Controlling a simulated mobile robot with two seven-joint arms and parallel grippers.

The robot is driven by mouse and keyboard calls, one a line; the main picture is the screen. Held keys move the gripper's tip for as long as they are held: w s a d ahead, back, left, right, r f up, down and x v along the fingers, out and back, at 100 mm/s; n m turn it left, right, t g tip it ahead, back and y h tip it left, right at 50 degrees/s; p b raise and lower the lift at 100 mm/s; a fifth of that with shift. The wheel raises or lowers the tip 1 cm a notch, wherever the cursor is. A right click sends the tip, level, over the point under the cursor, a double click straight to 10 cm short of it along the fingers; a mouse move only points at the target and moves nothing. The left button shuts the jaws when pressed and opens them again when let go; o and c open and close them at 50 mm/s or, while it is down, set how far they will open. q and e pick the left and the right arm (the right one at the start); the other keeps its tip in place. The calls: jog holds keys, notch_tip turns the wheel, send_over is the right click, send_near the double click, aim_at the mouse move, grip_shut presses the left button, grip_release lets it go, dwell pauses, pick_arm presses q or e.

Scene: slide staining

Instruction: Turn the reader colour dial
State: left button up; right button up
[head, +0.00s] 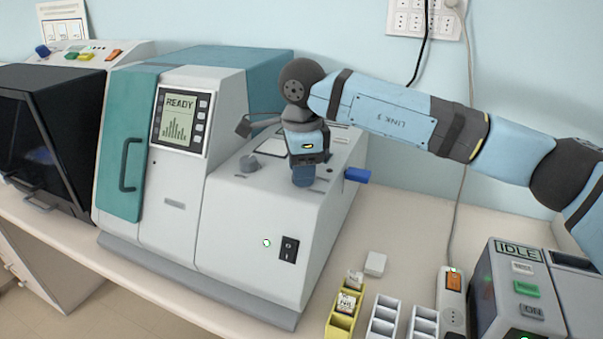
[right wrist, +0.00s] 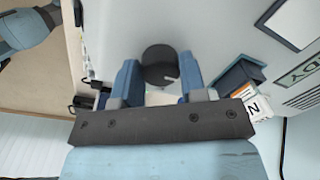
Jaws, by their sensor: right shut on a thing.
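The reader (head: 175,200) is a white and teal machine whose screen (head: 180,118) reads READY. My right gripper (head: 303,178) points down onto the right part of the reader's sloped top. In the right wrist view, its blue fingers (right wrist: 160,82) stand on either side of a dark round dial (right wrist: 158,58) with a small pale mark, and they are shut on it. In the head view this dial is hidden behind the fingers. My left gripper is not in view.
A blue handle (head: 357,175) sticks out at the reader's right edge. A black-fronted unit (head: 40,125) stands left. Yellow (head: 333,325) and white racks (head: 384,313), a power strip (head: 453,295) and a grey IDLE device (head: 510,290) are at front right.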

dwell(0.5)
jog(key=o, duration=0.9)
jog(key=r, duration=0.9)
jog(key=r+b, duration=0.1)
jog(key=r, duration=0.4)
jog(key=shift+s, duration=0.4)
